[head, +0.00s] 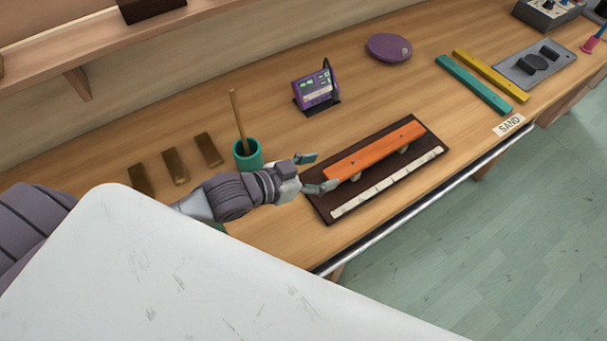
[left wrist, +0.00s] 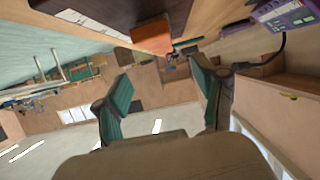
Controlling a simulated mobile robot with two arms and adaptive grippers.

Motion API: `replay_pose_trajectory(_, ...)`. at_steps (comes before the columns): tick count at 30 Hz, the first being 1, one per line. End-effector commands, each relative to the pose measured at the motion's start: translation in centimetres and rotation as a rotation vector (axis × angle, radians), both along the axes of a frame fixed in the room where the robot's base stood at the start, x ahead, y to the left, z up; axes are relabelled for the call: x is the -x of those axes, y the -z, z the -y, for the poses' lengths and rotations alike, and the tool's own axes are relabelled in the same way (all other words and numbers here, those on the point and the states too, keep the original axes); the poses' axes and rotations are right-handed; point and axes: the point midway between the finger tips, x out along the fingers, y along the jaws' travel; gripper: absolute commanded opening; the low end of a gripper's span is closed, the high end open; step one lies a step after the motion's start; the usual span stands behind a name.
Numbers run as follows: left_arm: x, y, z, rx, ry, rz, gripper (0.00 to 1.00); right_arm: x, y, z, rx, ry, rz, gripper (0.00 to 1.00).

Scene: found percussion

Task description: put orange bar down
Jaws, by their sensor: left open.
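The orange bar (head: 374,151) lies on the dark board (head: 421,166) on the workbench, resting on small pale supports. In the left wrist view the near end of the orange bar (left wrist: 152,37) shows just beyond my fingers. My left gripper (head: 318,172) is open and empty, beside the left end of the bar and apart from it. It also shows in the left wrist view (left wrist: 160,95), with its teal finger pads spread wide. My right gripper is in neither view.
A teal cup (head: 248,155) with a stick stands close behind my left wrist. A purple device (head: 316,91) stands behind the board. Brass bars (head: 175,166) lie at left. Teal (head: 474,84) and yellow (head: 490,75) bars lie at right.

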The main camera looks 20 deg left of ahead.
Motion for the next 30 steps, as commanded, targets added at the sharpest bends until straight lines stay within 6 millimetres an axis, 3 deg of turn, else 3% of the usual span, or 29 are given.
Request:
replay_pose_trajectory(3,1.9,-0.7,-1.2,-0.002,0.002,-0.002,0.70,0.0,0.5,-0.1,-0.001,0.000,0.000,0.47)
replay_pose_trajectory(9,3.3,-1.6,-2.2,-0.001,0.000,-0.001,0.70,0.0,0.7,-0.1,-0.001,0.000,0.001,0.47)
replay_pose_trajectory(30,3.6,-1.8,-2.3,0.001,0.001,0.001,0.70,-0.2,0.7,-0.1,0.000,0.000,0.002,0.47)
